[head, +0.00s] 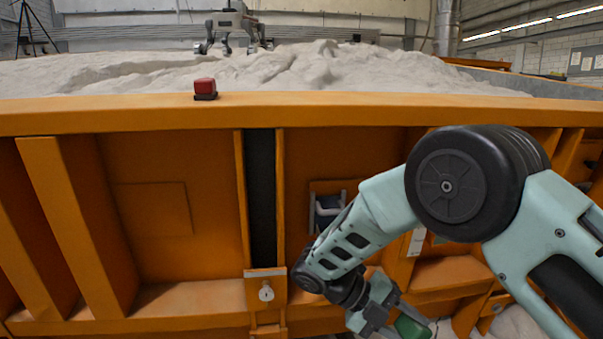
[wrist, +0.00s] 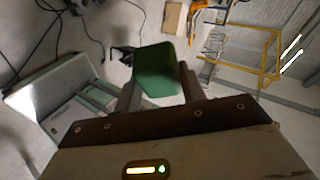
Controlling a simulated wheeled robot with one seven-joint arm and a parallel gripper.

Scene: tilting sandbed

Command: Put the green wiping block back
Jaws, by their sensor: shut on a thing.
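The green wiping block (head: 411,327) is at the bottom edge of the head view, low in front of the orange sandbed wall. My gripper (head: 396,318) is shut on it. In the wrist view the green block (wrist: 157,70) is between the two fingers of my gripper (wrist: 158,86), with its broad green face showing. It appears held clear of the floor beyond. Part of the block is cut off at the head view's lower edge.
The orange sandbed rim (head: 330,113) spans the head view, with a red button-like block (head: 205,87) on it. A legged robot (head: 232,25) stands on the sand. The wrist view shows a yellow frame (wrist: 245,66), a cardboard box (wrist: 174,18), a pale case (wrist: 50,88) and loose dark cables (wrist: 88,28).

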